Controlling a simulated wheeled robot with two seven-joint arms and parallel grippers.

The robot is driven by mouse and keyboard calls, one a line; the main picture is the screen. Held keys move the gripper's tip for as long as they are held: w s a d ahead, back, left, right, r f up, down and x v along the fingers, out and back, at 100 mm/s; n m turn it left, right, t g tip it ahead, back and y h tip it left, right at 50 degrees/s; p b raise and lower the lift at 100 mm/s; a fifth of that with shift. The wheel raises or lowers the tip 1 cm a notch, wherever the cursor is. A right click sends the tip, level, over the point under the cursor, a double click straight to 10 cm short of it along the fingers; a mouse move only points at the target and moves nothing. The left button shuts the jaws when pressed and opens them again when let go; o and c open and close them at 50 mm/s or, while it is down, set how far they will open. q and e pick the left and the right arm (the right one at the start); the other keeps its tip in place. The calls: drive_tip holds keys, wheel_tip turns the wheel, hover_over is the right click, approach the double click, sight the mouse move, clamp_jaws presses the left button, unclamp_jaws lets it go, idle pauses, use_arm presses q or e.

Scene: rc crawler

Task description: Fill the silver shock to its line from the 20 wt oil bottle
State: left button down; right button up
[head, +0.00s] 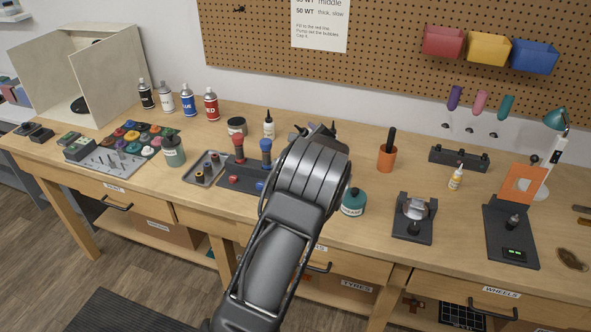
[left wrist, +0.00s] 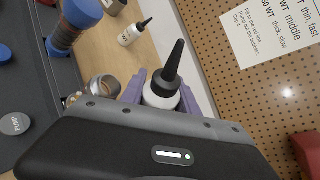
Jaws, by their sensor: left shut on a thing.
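My left gripper (left wrist: 162,95) has its purple fingers around a white bottle with a black pointed nozzle (left wrist: 163,88). The bottle's label is hidden, so I cannot read its weight. In the head view my left arm covers the gripper and the bottle. Another white bottle with a black nozzle (head: 268,125) stands on the bench left of my arm; it seems to be the one further off in the left wrist view (left wrist: 130,36). A silver ring-shaped part (left wrist: 105,87), possibly the silver shock, shows beside the fingers. No fill line can be seen.
A dark stand (head: 240,182) with red and blue handled tools is left of my arm, beside a grey tray (head: 190,172). A teal jar (head: 353,202) and an orange cup (head: 387,158) are to its right. A pegboard (head: 400,60) rises behind the bench.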

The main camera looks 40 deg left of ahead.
use_arm(q)
drive_tip(key=shift+s+m, duration=0.1)
drive_tip(key=shift+m, duration=0.2)
drive_tip(key=shift+r+g, duration=0.2)
drive_tip(key=shift+g, duration=0.1)
drive_tip(key=shift+s+a+r+m, duration=0.15)
drive_tip(key=shift+s+m, duration=0.2)
drive_tip(key=shift+m, duration=0.25)
drive_tip(key=shift+a+r, duration=0.1)
drive_tip(key=shift+r, duration=0.05)
